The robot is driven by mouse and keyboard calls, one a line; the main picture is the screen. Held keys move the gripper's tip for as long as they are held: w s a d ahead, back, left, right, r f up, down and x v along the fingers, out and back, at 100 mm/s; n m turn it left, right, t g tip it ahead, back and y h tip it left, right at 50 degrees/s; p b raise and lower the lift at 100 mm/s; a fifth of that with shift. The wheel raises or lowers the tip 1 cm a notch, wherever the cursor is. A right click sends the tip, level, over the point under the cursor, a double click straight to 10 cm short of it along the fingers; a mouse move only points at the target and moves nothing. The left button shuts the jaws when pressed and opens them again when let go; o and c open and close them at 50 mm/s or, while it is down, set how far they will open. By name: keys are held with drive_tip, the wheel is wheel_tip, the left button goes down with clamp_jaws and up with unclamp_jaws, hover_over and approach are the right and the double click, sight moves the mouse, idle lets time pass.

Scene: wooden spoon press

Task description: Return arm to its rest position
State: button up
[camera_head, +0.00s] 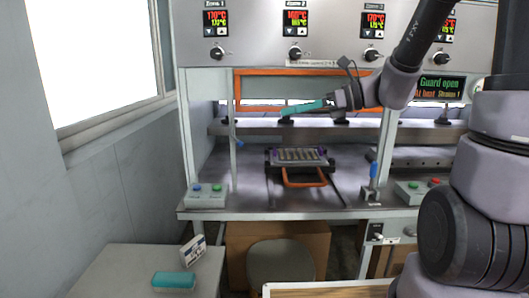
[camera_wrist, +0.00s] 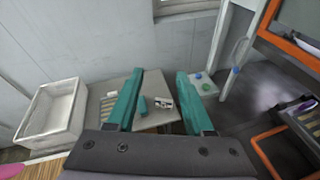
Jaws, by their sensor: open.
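My gripper (camera_head: 288,111) is raised in front of the press opening in the head view, with its teal fingers pointing left. In the wrist view my gripper (camera_wrist: 160,74) has its two teal fingers wide apart, with nothing held between them. My arm comes in from the right side of the head view. The press (camera_head: 262,20) stands ahead, with its temperature displays lit. A tray (camera_head: 318,158) with an orange handle and several slots lies on the press bench (camera_head: 250,205), below and apart from my gripper. The screen (camera_head: 440,88) reads "Guard open".
A small table (camera_head: 110,270) at lower left holds a teal block (camera_head: 174,280) and a white labelled item (camera_head: 193,251). A white crate (camera_wrist: 50,112) stands left of it in the wrist view. A button box (camera_head: 206,195) sits at the bench's left. A stool (camera_head: 267,262) is below.

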drive_tip(key=s+d+n+g+h, duration=0.1)
drive_tip(key=s+d+n+h, duration=0.1)
drive_tip(key=s+n+h, duration=0.35)
drive_tip(key=s+d+r+n+t+h, duration=0.2)
drive_tip(key=s+d+n+h, duration=0.1)
drive_tip(key=d+n, duration=0.3)
drive_tip(key=s+d+r+n+t+h, duration=0.2)
drive_tip(key=d+n+h, duration=0.2)
drive_tip(key=d+n, duration=0.3)
drive_tip(key=shift+s+d+r+t, duration=0.25)
drive_tip(key=shift+s+d+t, duration=0.15)
drive_tip(key=shift+d, duration=0.5)
drive_tip(key=shift+c, duration=0.4)
